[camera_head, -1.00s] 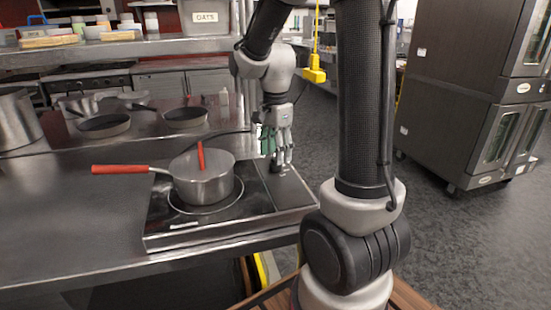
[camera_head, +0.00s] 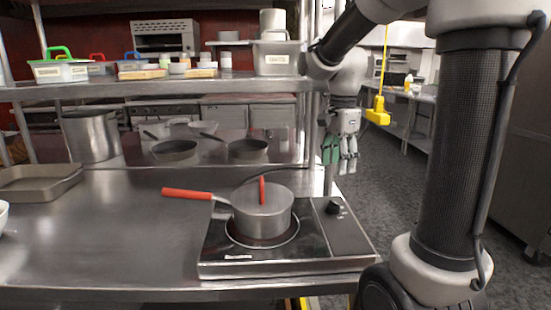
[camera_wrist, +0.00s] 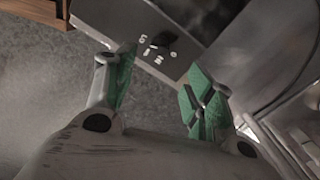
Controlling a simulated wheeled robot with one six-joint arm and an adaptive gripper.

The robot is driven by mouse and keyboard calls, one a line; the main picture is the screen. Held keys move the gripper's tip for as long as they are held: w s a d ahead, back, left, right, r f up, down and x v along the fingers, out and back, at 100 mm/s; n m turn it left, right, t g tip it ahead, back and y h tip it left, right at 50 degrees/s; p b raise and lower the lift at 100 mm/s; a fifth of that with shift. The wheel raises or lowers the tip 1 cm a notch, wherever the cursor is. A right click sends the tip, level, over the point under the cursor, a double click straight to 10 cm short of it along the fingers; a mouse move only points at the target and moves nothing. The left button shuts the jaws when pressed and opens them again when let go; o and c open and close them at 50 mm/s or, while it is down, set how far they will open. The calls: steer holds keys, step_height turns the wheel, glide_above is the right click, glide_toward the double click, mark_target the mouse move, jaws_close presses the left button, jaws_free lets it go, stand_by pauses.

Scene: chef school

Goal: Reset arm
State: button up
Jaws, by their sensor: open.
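My gripper (camera_head: 341,160) hangs from my arm at the right of the head view, beyond the cooktop's knob side, with its fingers pointing down. In the wrist view my gripper (camera_wrist: 158,90) shows its two green-padded fingers spread apart, with nothing between them. The cooktop knob (camera_head: 333,207) is below and apart from the fingers; the knob also shows in the wrist view (camera_wrist: 163,40).
A steel counter (camera_head: 110,235) carries the cooktop and a baking tray (camera_head: 38,184) at the left. A stockpot (camera_head: 92,138) and pans (camera_head: 247,150) stand behind. A shelf (camera_head: 190,88) with containers is above. A yellow hanging control (camera_head: 377,112) is right of my gripper.

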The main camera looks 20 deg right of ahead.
steer(key=s+a+n+t, duration=0.3)
steer(key=s+n+t, duration=0.1)
steer(key=s+n, duration=1.2)
steer(key=shift+s+r+n, duration=0.35)
steer(key=shift+r+n, duration=0.05)
steer(key=shift+n, duration=0.3)
